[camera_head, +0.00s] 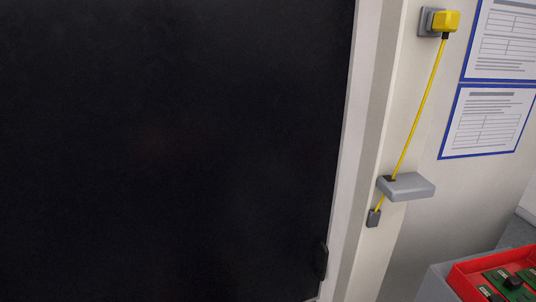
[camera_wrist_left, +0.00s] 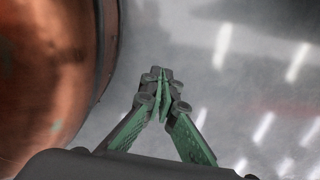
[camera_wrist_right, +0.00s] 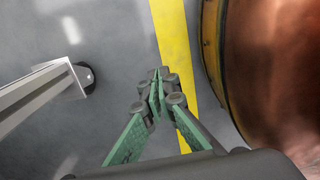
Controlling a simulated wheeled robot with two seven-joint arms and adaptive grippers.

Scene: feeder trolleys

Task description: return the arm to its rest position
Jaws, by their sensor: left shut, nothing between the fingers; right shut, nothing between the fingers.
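My left gripper (camera_wrist_left: 163,88) shows in the left wrist view with its green-padded fingers together and nothing between them. It hangs over a grey, shiny floor beside a large copper-coloured rounded body at the left. My right gripper (camera_wrist_right: 158,88) shows in the right wrist view, also with fingertips together and empty. It is over the floor near a yellow stripe, with a similar copper-coloured body at the right. Neither gripper nor arm shows in the head view.
A large black panel (camera_head: 170,150) fills the left of the head view. Right of it are a yellow plug (camera_head: 445,21) with cable, a grey bracket (camera_head: 408,187), posted sheets and a red tray (camera_head: 463,283) holding green boards. A pale frame leg (camera_wrist_right: 38,90) with a castor stands left of my right gripper.

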